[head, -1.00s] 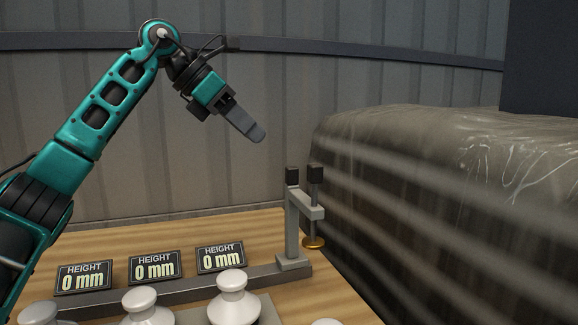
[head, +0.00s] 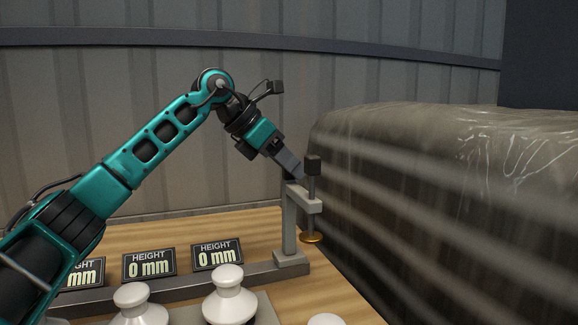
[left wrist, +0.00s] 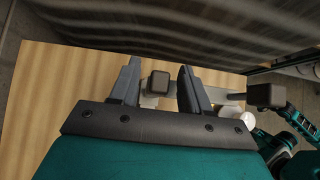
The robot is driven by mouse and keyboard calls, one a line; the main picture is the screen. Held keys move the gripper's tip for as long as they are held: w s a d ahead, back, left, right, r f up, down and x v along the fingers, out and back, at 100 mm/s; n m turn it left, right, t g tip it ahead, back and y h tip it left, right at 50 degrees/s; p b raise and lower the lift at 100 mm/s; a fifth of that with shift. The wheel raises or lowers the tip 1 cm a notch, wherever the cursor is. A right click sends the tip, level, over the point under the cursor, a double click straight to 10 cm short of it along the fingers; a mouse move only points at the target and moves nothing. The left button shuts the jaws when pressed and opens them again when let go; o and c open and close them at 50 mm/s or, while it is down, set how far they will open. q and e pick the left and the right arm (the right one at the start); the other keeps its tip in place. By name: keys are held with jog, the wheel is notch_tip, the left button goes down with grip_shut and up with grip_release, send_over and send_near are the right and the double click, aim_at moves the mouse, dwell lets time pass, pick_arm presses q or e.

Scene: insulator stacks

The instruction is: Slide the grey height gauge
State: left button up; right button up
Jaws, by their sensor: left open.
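The grey height gauge (head: 290,232) stands upright on a grey rail at the right end of the wooden table. Its side arm carries a rod with a dark knob (head: 313,164) on top and a gold disc (head: 311,239) below. My left gripper (head: 299,174) is at the top of the gauge's post and hides the post's dark knob in the head view. In the left wrist view the open fingers (left wrist: 159,66) stand on either side of that dark post knob (left wrist: 159,82), with gaps visible. My right gripper is not seen.
White insulators (head: 229,296) stand in front of the rail (head: 190,288). Several signs reading 0 mm (head: 217,254) stand along it; the leftmost is partly hidden by my arm. A plastic-wrapped stack (head: 430,200) rises close to the right of the gauge. A ribbed wall (head: 120,100) is behind.

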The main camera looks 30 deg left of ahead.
pick_arm(q)
jog(key=shift+f, duration=0.1)
jog(key=shift+c, duration=0.5)
grip_shut()
